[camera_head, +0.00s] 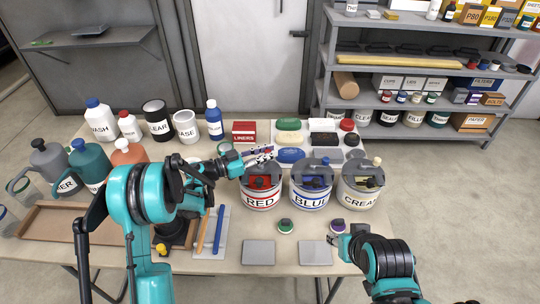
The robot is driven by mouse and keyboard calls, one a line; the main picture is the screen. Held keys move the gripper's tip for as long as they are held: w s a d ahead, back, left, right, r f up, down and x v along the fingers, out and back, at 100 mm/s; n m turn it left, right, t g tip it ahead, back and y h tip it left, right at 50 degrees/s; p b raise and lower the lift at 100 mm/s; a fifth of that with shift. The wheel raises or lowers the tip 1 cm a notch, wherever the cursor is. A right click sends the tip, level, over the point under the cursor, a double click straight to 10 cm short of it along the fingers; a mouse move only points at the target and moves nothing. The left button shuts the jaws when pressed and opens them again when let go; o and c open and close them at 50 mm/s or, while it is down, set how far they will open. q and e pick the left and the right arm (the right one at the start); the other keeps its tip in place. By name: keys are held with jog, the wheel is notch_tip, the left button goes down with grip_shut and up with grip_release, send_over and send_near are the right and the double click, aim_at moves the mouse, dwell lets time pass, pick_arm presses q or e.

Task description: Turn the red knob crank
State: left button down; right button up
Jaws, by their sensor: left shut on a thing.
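The can labelled RED (262,201) stands on the table, left of the BLUE can (310,200) and the CREAM can (358,197). Each can has a grey lid with a crank. My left gripper (267,156) reaches in from the left over the top of the RED can. It is shut on the red knob crank, and its fingers hide most of the knob. My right gripper (336,239) is low at the right, close to a small purple-topped pot (338,225), and apart from the cans. I cannot tell how far its fingers are open.
Behind the cans lie a red LINERS box (244,131) and several coloured blocks. Bottles and jugs stand at the left. A brown tray (62,222) lies at front left. Two grey plates (259,253) lie at the front edge. A loaded shelf rack (327,77) stands behind.

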pick_arm(q)
jog(key=shift+w+a+n+t+y+b, duration=0.1)
jog(key=shift+a+n+t+y+b, duration=0.1)
jog(key=shift+n+t+y, duration=0.5)
jog(key=shift+w+a+n+t+y+b, duration=0.15)
jog(key=shift+n+t+y, duration=0.3)
jog(key=shift+t, duration=0.45)
jog(key=shift+w+a+n+t+y+b, duration=0.1)
jog(key=shift+a+n+t+y+b, duration=0.1)
jog(key=shift+n+t+y, duration=0.4)
jog(key=shift+t, duration=0.3)
jog(key=c, duration=1.3)
grip_release()
jog(key=shift+c, duration=0.2)
jog(key=shift+a, duration=0.1)
jog(key=v, duration=1.2)
jog(key=shift+c, duration=0.4)
